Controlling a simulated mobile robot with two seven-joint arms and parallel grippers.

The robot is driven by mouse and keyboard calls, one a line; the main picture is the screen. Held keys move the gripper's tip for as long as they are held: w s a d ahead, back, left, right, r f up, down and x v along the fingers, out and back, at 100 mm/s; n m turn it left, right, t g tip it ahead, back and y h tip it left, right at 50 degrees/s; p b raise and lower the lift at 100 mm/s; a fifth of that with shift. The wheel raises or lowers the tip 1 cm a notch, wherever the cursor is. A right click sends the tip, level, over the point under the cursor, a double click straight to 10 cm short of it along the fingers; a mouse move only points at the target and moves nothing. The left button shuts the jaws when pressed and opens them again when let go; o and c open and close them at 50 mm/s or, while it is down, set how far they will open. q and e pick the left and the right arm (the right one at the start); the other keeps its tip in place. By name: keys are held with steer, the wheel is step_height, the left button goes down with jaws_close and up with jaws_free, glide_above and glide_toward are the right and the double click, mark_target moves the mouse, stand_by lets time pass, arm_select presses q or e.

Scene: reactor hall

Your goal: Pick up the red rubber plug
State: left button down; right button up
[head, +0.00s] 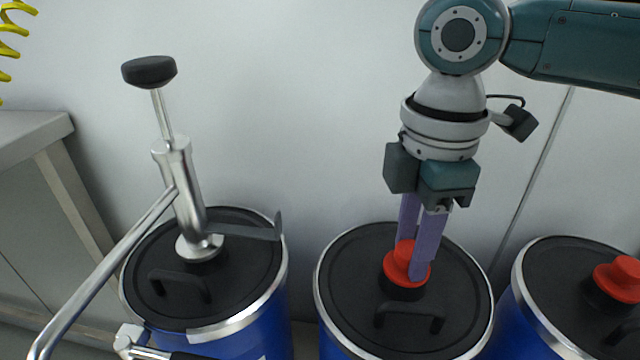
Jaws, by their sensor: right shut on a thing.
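A red rubber plug (401,262) sits at the black neck in the lid of the middle blue drum (345,258). My right gripper (413,262) comes down from above with its purple fingers shut on the plug, one finger on its near side and one behind. Whether the plug is still seated in the neck or slightly raised, I cannot tell. A second red plug (622,278) sits on the lid of the right drum (550,262). My left gripper does not show.
A metal hand pump with a black knob (149,71) stands on the left drum (140,300), its long spout reaching to the lower left. Lids carry black handles (410,315). A grey bench (40,135) stands at left, a pale wall behind, and a yellow coiled hose (12,30) hangs upper left.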

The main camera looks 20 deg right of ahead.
jaws_close()
steer(key=shift+r, duration=0.1)
